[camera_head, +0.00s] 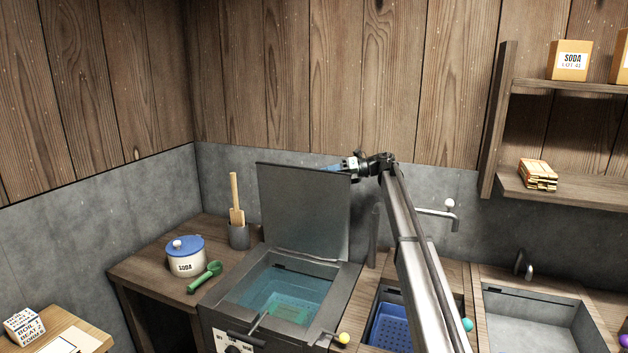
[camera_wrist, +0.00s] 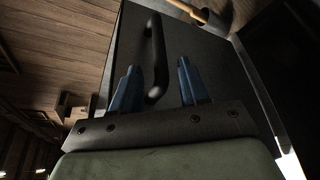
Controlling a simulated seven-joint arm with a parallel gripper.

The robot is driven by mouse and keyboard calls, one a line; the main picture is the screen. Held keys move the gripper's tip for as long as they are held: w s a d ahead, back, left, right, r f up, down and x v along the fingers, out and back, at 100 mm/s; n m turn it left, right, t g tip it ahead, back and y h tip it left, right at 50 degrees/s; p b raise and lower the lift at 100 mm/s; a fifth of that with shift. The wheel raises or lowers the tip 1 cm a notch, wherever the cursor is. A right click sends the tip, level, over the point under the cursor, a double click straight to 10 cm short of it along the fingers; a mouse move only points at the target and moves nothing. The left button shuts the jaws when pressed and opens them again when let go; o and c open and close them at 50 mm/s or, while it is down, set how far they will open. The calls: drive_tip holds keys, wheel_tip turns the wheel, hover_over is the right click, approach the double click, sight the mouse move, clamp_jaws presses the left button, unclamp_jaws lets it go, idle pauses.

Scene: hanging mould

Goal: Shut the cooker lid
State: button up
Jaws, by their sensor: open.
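The cooker (camera_head: 225,310) stands on the counter with its grey lid (camera_head: 303,215) raised nearly upright. Blue-tinted liquid and a pale green thing in it show in the open well. My gripper (camera_head: 334,168) is by the lid's upper right edge, its fingers partly hidden behind the lid. In the wrist view, the lid's outer face (camera_wrist: 205,50) fills the middle and carries a dark bar handle (camera_wrist: 155,55). My gripper's blue fingers (camera_wrist: 158,66) are open, and the handle appears between them in the picture. Whether they touch it I cannot tell.
A blue basket (camera_head: 392,328), a tap (camera_head: 440,212) and a sink (camera_head: 535,320) are to the right.

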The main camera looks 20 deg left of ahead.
sight(314, 178)
drive_tip(key=shift+x, duration=2.8)
drive_tip(key=shift+c, duration=0.2)
clamp_jaws()
